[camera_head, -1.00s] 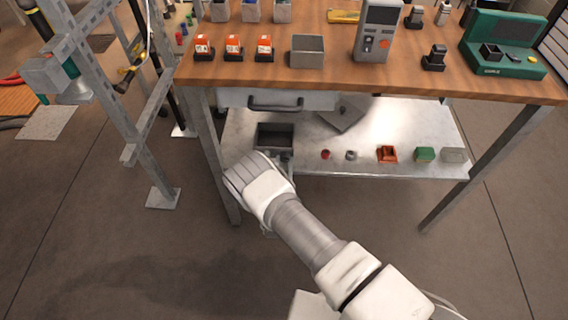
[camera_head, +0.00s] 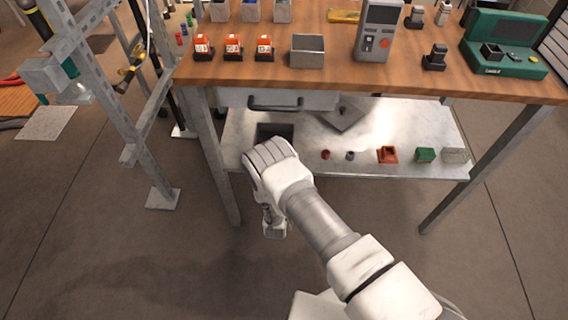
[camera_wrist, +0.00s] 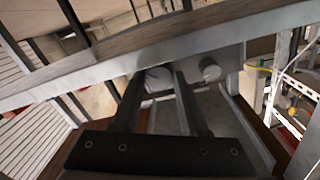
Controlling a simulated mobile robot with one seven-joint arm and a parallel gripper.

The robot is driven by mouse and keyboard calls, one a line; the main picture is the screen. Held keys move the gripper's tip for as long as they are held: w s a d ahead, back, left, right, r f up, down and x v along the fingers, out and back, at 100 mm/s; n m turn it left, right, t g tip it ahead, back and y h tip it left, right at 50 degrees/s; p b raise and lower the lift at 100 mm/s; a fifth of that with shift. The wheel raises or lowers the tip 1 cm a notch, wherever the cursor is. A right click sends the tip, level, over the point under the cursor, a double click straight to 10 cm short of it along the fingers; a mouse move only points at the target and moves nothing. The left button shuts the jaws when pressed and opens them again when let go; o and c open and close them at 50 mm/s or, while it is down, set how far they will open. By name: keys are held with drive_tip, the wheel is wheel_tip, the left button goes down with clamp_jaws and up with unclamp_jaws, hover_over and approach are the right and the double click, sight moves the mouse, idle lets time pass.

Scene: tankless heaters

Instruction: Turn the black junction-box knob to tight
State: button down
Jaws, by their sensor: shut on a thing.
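My gripper (camera_wrist: 160,76) shows in the wrist view as two dark fingers reaching away from a dark bar. I cannot make out a black knob or a tight mark. In the head view my arm bends down at the table's front left, and the fingers are not clear there.
The wooden workbench (camera_head: 330,85) carries orange-and-black units, a grey box (camera_head: 307,51) and a green device (camera_head: 503,50). A drawer (camera_head: 275,100) hangs below. The lower shelf (camera_head: 360,125) holds a dark bin (camera_head: 274,129) and small parts. A metal frame (camera_head: 100,95) stands left.

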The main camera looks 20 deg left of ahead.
drive_tip(key=shift+s, duration=0.1)
drive_tip(key=shift+c, duration=2.2)
unclamp_jaws()
drive_tip(key=s+d+p, duration=0.3)
drive_tip(key=s, duration=1.4)
drive_tip(key=shift+d+r+p, duration=0.15)
drive_tip(key=shift+r+p, duration=0.1)
drive_tip(key=shift+p, duration=0.1)
